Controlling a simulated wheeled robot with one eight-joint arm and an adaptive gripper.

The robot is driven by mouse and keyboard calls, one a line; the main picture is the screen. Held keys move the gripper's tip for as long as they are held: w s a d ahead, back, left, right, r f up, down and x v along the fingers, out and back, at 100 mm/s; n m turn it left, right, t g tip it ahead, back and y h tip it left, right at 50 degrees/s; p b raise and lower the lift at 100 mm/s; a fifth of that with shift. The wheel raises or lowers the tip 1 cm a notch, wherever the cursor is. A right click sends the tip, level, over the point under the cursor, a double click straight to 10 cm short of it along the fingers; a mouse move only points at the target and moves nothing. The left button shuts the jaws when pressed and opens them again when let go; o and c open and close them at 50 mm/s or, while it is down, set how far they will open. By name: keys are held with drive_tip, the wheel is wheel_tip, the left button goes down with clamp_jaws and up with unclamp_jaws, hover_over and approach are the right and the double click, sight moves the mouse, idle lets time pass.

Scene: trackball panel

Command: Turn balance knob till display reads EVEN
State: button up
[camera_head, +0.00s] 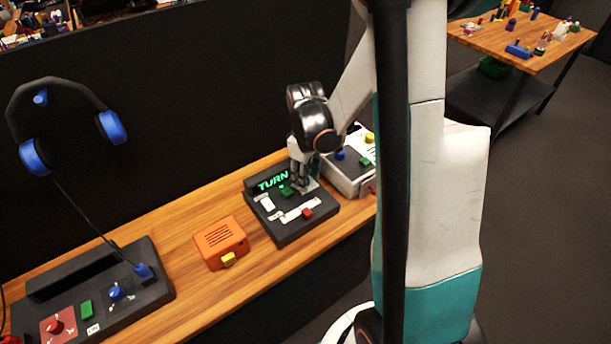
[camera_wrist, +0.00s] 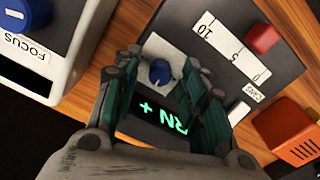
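The dark trackball panel (camera_head: 290,238) stands on the wooden bench. Its lit green display (camera_head: 272,180) shows TURN in the head view. In the wrist view the display (camera_wrist: 160,113) is upside down and partly hidden by a finger, with a plus sign after the letters. A blue knob (camera_wrist: 160,72) sits on a pale plate; I cannot read a balance label on it. My gripper (camera_wrist: 163,60) is open over this knob, one finger on each side, with visible gaps. In the head view my gripper (camera_head: 300,178) hides the knob.
A red button (camera_wrist: 263,38) and a numbered slider scale (camera_wrist: 225,45) are on the same panel. A white FOCUS box (camera_wrist: 45,45) stands close beside it. An orange speaker box (camera_head: 220,242) is on the other side. Headphones (camera_head: 65,110) hang on the dark wall.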

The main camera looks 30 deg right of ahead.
clamp_jaws()
drive_tip(key=shift+m, duration=0.3)
drive_tip(key=m, duration=0.3)
drive_tip(key=shift+m+b, duration=0.35)
drive_tip(key=shift+m, duration=1.35)
